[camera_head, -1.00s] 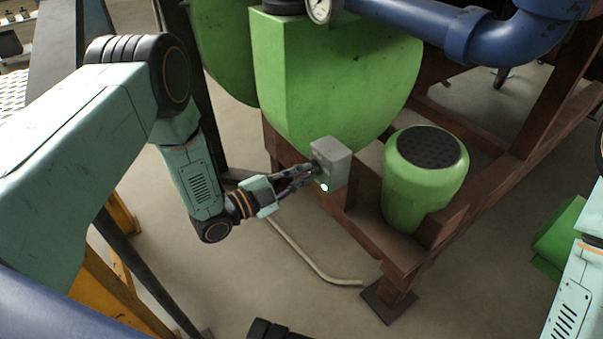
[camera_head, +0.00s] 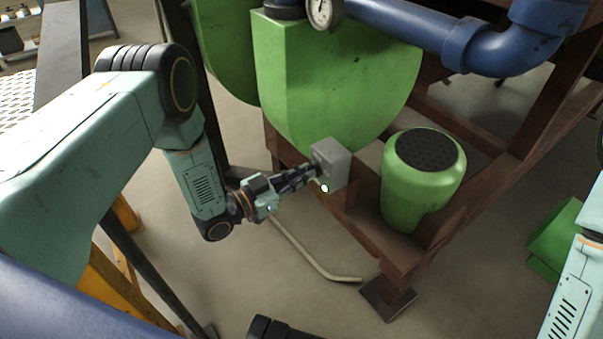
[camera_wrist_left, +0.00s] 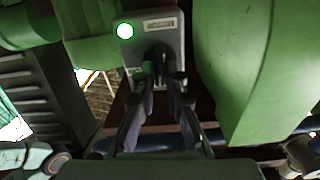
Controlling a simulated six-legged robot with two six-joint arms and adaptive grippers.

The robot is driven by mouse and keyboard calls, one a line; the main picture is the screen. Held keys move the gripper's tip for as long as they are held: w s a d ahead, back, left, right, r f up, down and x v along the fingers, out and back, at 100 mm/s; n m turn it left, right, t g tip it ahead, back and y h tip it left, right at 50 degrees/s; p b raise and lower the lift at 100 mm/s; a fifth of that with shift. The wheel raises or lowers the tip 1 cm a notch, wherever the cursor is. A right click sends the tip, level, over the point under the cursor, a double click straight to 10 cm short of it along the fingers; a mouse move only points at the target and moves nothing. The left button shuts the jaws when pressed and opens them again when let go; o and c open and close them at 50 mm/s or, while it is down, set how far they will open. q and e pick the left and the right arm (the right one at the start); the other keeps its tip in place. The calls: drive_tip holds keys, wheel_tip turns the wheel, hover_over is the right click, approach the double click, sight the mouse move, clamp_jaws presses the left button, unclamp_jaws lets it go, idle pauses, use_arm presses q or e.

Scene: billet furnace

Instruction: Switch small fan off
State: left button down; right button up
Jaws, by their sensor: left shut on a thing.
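A small grey switch box (camera_head: 331,162) is fixed to the rusty frame, in front of the big green housing. A lamp (camera_head: 324,188) on the box is lit; in the left wrist view the lamp (camera_wrist_left: 124,30) glows green beside a label plate (camera_wrist_left: 159,25). My left gripper (camera_head: 312,170) is at the front of the box. In the left wrist view its fingers (camera_wrist_left: 160,82) are closed around the box's dark switch knob (camera_wrist_left: 157,52), whose exact angle is partly hidden.
A green drum with a black perforated top (camera_head: 427,149) stands right of the box on the rusty frame (camera_head: 405,255). A blue pipe (camera_head: 410,27) and a gauge (camera_head: 322,12) are above.

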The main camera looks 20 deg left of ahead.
use_arm(q)
drive_tip(key=shift+f+n, duration=0.15)
drive_tip(key=shift+n, duration=0.45)
drive_tip(key=c, duration=1.4)
unclamp_jaws()
drive_tip(key=v, duration=0.7)
drive_tip(key=shift+s+a, duration=0.15)
drive_tip(key=shift+s, duration=0.05)
